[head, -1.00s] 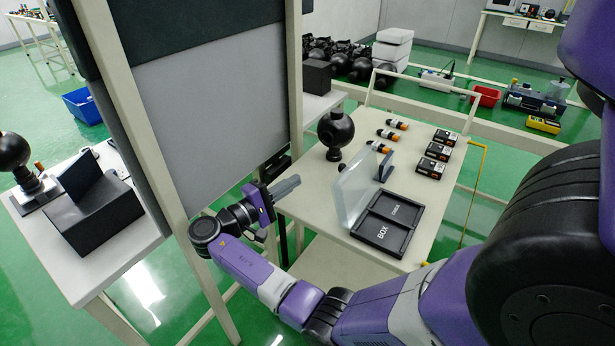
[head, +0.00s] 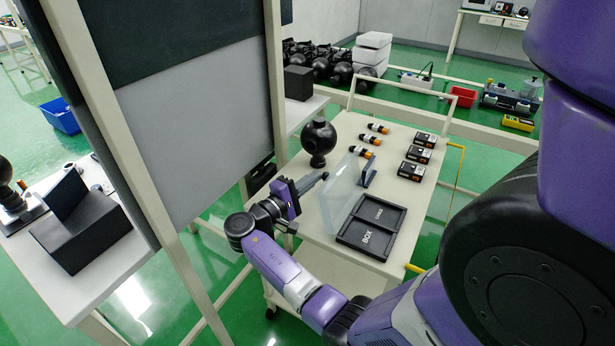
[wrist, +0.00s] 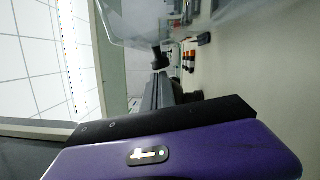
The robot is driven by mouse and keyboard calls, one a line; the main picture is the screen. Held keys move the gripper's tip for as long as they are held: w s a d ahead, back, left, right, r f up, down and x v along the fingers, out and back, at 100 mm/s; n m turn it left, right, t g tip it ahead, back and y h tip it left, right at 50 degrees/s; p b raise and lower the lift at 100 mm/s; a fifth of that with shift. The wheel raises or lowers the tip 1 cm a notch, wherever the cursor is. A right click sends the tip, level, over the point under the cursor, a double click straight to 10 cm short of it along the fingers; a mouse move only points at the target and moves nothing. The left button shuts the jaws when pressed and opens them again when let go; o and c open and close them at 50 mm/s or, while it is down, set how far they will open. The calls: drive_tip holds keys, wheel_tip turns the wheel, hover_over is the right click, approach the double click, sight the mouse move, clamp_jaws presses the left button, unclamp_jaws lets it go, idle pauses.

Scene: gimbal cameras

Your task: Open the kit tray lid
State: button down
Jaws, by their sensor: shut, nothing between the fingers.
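The lid also shows as a clear panel at the top of the wrist view (wrist: 180,22). My gripper (head: 318,180) is shut and empty, just left of the lid, above the table's left edge. In the wrist view the shut fingers (wrist: 160,88) point away from the camera. I cannot tell whether they touch the lid.
A black sphere on a stand (head: 319,138) is behind my gripper. A grey panel on a pale frame (head: 190,140) rises close to the arm's left. The table (head: 415,225) is bare right of the tray.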

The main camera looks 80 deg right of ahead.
sight(338, 166)
drive_tip(key=s+r+m, duration=0.1)
drive_tip(key=s+m, duration=0.1)
drive_tip(key=s+a+r+m+y+p, duration=0.1)
drive_tip(key=s+r, duration=0.1)
drive_tip(key=shift+a+r+m+t, duration=0.15)
drive_tip(key=shift+m+t, duration=0.15)
drive_tip(key=shift+m, duration=0.1)
idle(0.4)
